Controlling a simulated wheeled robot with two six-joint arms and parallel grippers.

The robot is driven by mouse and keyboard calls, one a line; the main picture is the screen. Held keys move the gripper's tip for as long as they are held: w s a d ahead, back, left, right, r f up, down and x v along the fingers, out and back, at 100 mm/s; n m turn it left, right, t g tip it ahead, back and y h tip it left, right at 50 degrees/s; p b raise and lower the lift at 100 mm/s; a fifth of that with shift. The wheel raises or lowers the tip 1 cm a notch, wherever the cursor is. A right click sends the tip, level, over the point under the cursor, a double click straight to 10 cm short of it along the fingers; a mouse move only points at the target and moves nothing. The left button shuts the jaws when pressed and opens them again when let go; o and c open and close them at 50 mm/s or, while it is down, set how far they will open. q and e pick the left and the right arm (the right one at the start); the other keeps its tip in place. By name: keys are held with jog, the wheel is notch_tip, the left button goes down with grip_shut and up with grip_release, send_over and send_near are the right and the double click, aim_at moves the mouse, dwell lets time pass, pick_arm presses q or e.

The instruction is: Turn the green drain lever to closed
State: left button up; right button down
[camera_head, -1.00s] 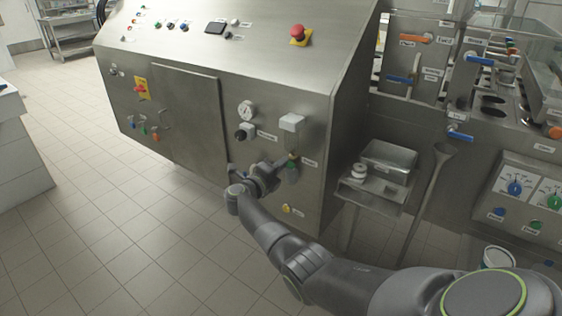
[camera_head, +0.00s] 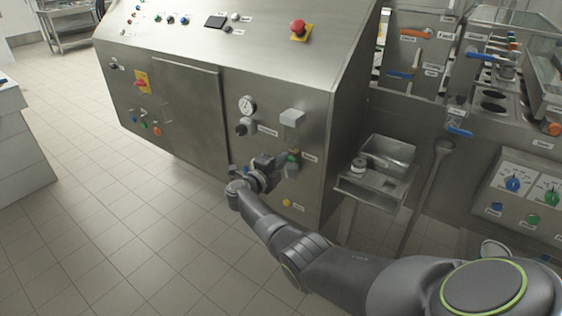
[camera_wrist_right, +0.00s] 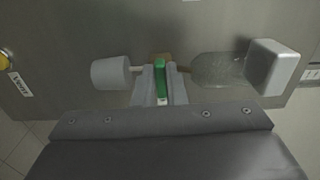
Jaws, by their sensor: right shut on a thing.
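The green drain lever (camera_wrist_right: 161,78) shows in the right wrist view, between the two grey fingers of my right gripper (camera_wrist_right: 160,88). The fingers are shut on it. The lever sits on a thin pipe between a clear bowl (camera_wrist_right: 218,68) with a pale block (camera_wrist_right: 274,67) on the right and a pale cylinder (camera_wrist_right: 110,73) on the left. In the head view, my right gripper (camera_head: 284,161) is at this fitting on the machine's front panel, below the pale block (camera_head: 292,118). The fingers and wrist partly hide the lever there. My left gripper is not in view.
A gauge (camera_head: 247,104) and black knob (camera_head: 242,129) are left of the fitting. A yellow knob (camera_head: 286,203) is below it. A steel shelf with a tray (camera_head: 388,150) stands to the right. The tiled floor at left is open.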

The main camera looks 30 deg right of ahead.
jog(key=c, duration=1.5)
grip_release()
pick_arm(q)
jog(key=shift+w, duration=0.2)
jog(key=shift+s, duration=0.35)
pick_arm(e)
jog(key=v, duration=1.7)
jog(key=shift+s+a+f, duration=0.1)
jog(key=shift+s+a, duration=0.05)
jog(key=shift+a, duration=0.1)
